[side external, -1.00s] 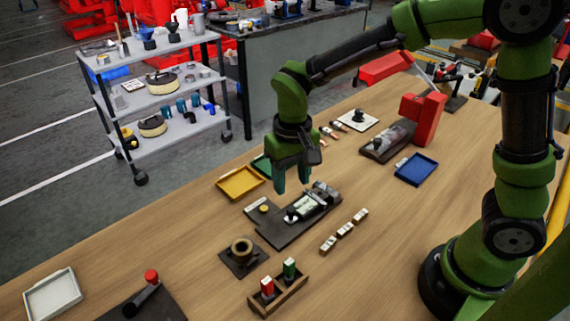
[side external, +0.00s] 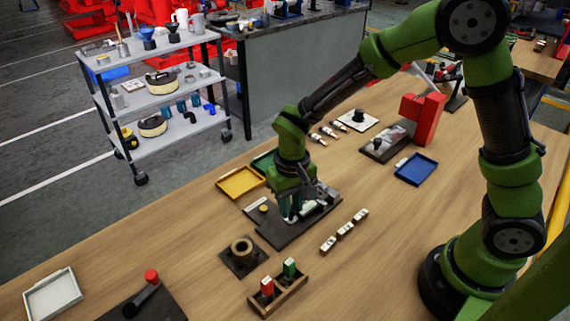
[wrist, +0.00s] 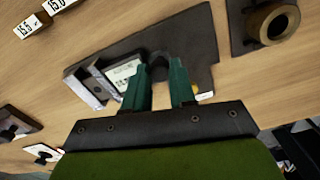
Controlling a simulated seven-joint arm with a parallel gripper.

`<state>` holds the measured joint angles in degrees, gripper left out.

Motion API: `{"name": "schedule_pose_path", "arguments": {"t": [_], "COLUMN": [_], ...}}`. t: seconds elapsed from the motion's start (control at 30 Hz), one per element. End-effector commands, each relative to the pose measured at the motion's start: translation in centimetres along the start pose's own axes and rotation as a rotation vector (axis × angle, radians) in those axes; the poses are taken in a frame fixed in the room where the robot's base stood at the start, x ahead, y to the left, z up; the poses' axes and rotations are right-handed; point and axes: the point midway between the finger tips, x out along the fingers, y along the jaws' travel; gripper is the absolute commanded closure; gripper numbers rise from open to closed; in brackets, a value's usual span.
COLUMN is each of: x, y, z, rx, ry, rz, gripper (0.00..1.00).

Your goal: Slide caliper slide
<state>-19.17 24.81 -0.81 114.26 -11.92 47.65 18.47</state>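The caliper is a dark base plate (side external: 272,236) with a pale scale and grey metal jaws, on the wooden table. In the wrist view, the plate (wrist: 195,40) lies under my fingers, with the grey jaws (wrist: 92,88) and pale scale (wrist: 122,78) to their left. A dark round slide knob (wrist: 159,64) shows at the gap between my fingertips. My gripper (side external: 291,215) points down over the caliper; its green fingers (wrist: 160,70) are apart, one on either side of the knob. Whether they touch it cannot be told. The gripper hides much of the slide in the side view.
Labelled blocks (side external: 344,230) stand in a row right of the caliper. A ring on a dark plate (side external: 242,249) and a wooden holder with red and green pieces (side external: 278,287) are in front. Yellow (side external: 240,183) and blue (side external: 415,169) trays lie behind. Bare table is at right.

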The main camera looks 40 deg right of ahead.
Motion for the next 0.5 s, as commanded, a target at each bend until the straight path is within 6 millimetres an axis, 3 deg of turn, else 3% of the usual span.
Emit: {"name": "schedule_pose_path", "arguments": {"t": [0.03,0.17,0.5], "x": [-0.02,-0.03,-0.05], "y": [0.00,0.00,-0.89], "z": [-0.01,-0.02,0.14], "rx": [0.000,0.000,-0.005], "ry": [0.000,0.001,0.001], "rz": [0.000,0.000,-0.001], "gripper": [0.83,1.00,1.00]}}
